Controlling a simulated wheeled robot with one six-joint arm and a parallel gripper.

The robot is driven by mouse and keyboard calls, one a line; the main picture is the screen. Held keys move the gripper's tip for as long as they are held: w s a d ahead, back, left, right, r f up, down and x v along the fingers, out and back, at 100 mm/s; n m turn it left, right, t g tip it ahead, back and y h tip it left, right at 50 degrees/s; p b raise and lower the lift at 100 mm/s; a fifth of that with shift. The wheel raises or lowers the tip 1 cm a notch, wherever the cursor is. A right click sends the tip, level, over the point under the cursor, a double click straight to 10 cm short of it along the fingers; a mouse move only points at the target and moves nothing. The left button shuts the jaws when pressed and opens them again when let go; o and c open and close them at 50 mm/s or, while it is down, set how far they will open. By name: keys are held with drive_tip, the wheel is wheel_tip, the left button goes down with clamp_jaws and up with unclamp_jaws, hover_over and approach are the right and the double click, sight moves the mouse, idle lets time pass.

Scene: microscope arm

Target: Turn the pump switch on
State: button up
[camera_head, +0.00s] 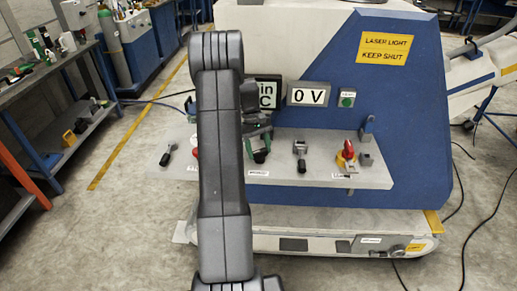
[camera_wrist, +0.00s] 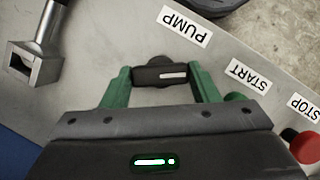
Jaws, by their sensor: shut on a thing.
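The pump switch is a small black bar-shaped handle with a white mark (camera_wrist: 172,75), seen in the wrist view beside the white PUMP label (camera_wrist: 186,27). The white mark lies nearly level across that picture. My gripper (camera_wrist: 160,72) has its two green fingers on either end of the handle and is shut on it. In the head view my gripper (camera_head: 258,143) is low over the grey panel, partly behind my arm. The switch cannot be made out clearly there.
A metal lever (camera_wrist: 38,65) stands left of the switch in the wrist view. A green START button (camera_wrist: 236,98) and a red STOP button (camera_wrist: 305,147) are close on the right. In the head view a red-and-yellow switch (camera_head: 347,150) and a 0 V display (camera_head: 309,95) show.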

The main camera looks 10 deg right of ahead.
drive_tip(key=m+y, duration=0.1)
drive_tip(key=m, duration=0.2)
drive_tip(key=m+y, duration=0.1)
drive_tip(key=m, duration=0.2)
drive_tip(key=shift+d+y, duration=0.2)
drive_tip(key=shift+y, duration=0.1)
drive_tip(key=shift+m, duration=0.4)
drive_tip(key=o, duration=1)
drive_tip(key=shift+w+r, duration=0.1)
drive_tip(key=b+v, duration=0.2)
drive_tip(key=v, duration=1.1)
drive_tip(key=shift+d+r, duration=0.1)
drive_tip(key=shift+r, duration=0.2)
drive_tip(key=shift+f, duration=0.1)
drive_tip(key=p+x, duration=0.1)
drive_tip(key=x, duration=1.2)
drive_tip(key=shift+f+p, duration=0.35)
drive_tip(key=shift+p, duration=0.05)
